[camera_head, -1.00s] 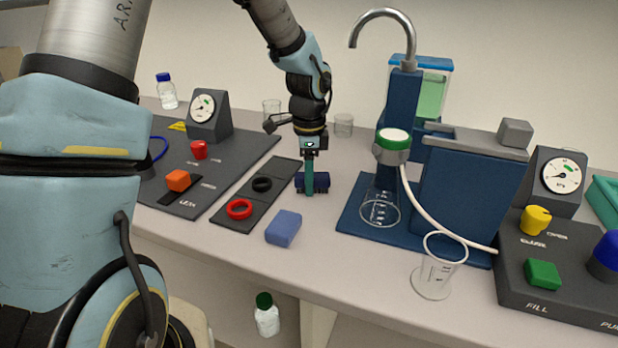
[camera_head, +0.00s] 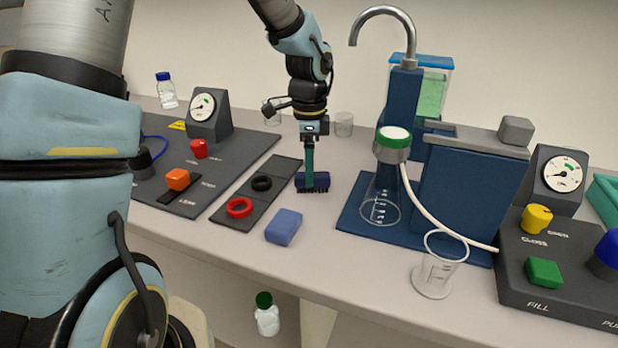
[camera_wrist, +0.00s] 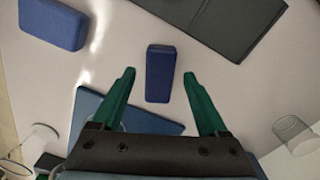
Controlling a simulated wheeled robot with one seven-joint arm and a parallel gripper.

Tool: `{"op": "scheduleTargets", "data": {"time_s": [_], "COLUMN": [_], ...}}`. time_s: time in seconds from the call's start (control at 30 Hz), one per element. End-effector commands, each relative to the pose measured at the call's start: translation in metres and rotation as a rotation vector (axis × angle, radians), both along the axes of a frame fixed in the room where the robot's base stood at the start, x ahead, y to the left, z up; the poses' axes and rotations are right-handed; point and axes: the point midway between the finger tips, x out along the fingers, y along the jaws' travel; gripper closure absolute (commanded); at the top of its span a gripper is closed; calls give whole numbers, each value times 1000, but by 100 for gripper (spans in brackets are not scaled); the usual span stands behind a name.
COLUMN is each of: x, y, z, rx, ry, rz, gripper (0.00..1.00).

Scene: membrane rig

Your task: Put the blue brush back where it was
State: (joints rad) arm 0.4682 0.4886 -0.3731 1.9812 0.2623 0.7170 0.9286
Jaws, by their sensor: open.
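The blue brush (camera_head: 320,182) stands on the bench with its dark bristles down, right of the dark mat holding two rings. In the wrist view the brush (camera_wrist: 160,75) is a blue block lying between my two green fingers, with a gap showing on each side. My gripper (camera_head: 309,184) points straight down over the brush, and it also shows in the wrist view (camera_wrist: 159,73). It is open. In the head view one finger overlaps the brush and hides part of it; the other finger is hidden.
A light blue block (camera_head: 283,227) lies in front. The dark mat (camera_head: 232,218) with red and black rings is to the left. The blue stand base (camera_head: 352,218) with a flask (camera_head: 381,195) is to the right. A beaker (camera_head: 343,125) stands behind.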

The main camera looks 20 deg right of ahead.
Motion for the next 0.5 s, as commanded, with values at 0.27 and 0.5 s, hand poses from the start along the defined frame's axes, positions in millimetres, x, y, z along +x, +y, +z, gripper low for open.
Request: {"op": "scheduleTargets", "data": {"time_s": [0.27,0.5], "x": [1,1], "y": [0,0], "z": [59,86], "rx": [-3,0], "ry": [-4,-1], "rz": [2,1], "gripper": [23,23]}}
